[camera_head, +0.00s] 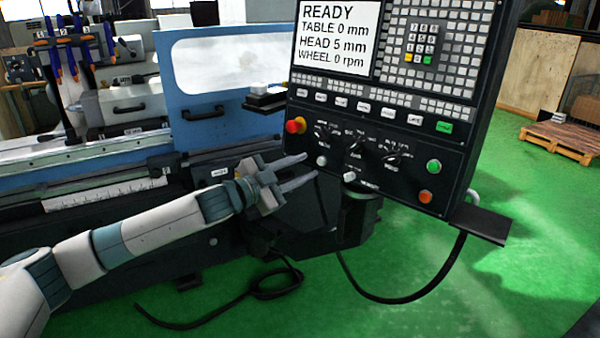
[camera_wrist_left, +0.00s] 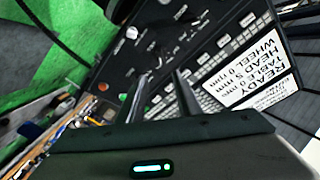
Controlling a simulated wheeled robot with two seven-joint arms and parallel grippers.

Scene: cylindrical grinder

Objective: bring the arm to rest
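My left arm comes in from the left in the head view. Its gripper (camera_head: 299,171) is in front of the lower left part of the control panel (camera_head: 445,179). The two fingers are apart with nothing between them. In the left wrist view the gripper (camera_wrist_left: 162,82) also shows its two fingers apart and empty, pointing at the panel's knobs and keys. I cannot tell from the head view whether the fingertips touch the panel. The panel screen (camera_head: 336,38) reads READY, TABLE 0 mm, HEAD 5 mm, WHEEL 0 rpm. My right gripper is in neither view.
The grinder (camera_head: 110,174) with its blue door stands behind the arm. A red emergency knob (camera_head: 295,125) is just above the gripper. A black cable (camera_head: 400,299) hangs below the panel. A wooden pallet (camera_head: 562,139) lies on the open green floor at right.

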